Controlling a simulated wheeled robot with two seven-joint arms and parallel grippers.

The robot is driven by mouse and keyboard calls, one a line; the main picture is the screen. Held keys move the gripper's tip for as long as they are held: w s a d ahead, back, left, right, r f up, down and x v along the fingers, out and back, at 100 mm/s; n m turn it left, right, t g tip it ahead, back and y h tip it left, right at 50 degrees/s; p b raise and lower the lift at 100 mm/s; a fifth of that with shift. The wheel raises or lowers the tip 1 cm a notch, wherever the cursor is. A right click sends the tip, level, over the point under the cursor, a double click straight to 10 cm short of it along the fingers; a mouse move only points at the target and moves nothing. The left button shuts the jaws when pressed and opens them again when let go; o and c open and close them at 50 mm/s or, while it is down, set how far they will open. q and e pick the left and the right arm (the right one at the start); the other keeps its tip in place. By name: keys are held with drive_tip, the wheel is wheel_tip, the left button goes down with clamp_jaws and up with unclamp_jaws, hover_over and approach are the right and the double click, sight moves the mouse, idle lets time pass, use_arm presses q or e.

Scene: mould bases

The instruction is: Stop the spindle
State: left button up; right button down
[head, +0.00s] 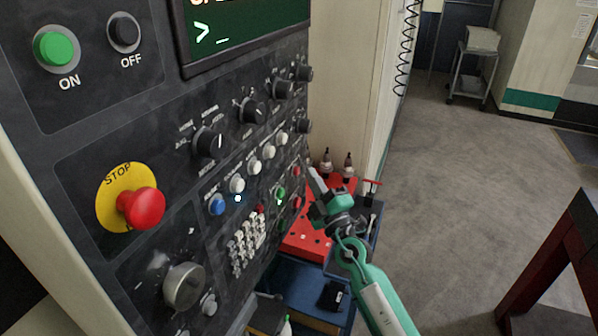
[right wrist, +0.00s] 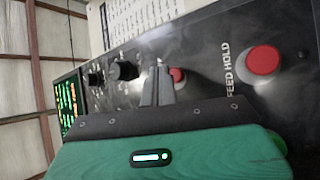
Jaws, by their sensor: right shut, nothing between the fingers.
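The machine's control panel (head: 130,100) fills the left of the head view. It carries small coloured push buttons, among them a green button (head: 280,193) and a red button (head: 297,202); I cannot read their labels there. My right gripper (head: 311,174) is shut and empty, with its tips close to the panel's right end. In the right wrist view its fingers (right wrist: 160,68) point at a red button (right wrist: 178,76), which they partly cover; I cannot tell whether they touch it. A larger red button (right wrist: 264,60) beside the words FEED HOLD is to their right. My left gripper is not in view.
A red emergency stop knob (head: 142,208) on a yellow STOP disc, a green ON button (head: 55,49) and a black OFF button (head: 124,31) also sit on the panel. A red tray (head: 304,243) with tool holders lies below my right gripper. Grey floor at right is mostly clear.

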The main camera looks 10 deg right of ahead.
drive_tip(key=shift+a, duration=0.1)
idle(0.3)
drive_tip(key=shift+w+a, duration=0.25)
drive_tip(key=shift+a, duration=0.05)
drive_tip(key=shift+w+a, duration=0.2)
drive_tip(key=shift+a, duration=0.1)
idle(0.7)
drive_tip(key=shift+d, duration=0.1)
drive_tip(key=shift+s+d, duration=0.45)
drive_tip(key=shift+d, duration=0.15)
drive_tip(key=s+d, duration=0.1)
drive_tip(key=d, duration=0.1)
drive_tip(key=s+d, duration=0.1)
drive_tip(key=d, duration=0.1)
drive_tip(key=shift+s, duration=0.4)
idle(0.6)
